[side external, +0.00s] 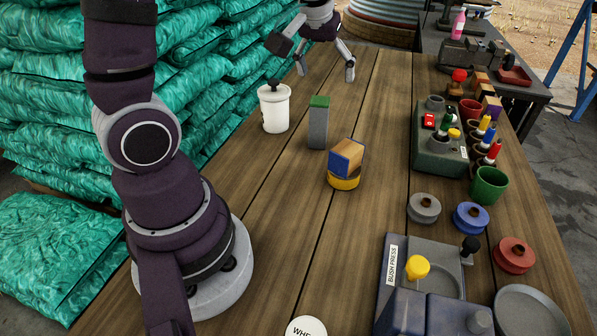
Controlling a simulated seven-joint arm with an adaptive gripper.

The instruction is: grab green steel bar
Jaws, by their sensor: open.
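The green steel bar (318,124) stands upright on the wooden table (290,215); it is a grey block with a green top. My gripper (325,72) is open and empty above the far end of the table, beyond the bar and apart from it. Its fingers point down, and no thing shows between them. My arm links fill the left of the picture.
A white lidded canister (274,108) stands left of the bar. A blue and wooden block (346,158) rests on a yellow round piece (343,181) in front of it. A grey-green fixture (440,150), cups and spools line the right side. A bush press (430,285) is nearest.

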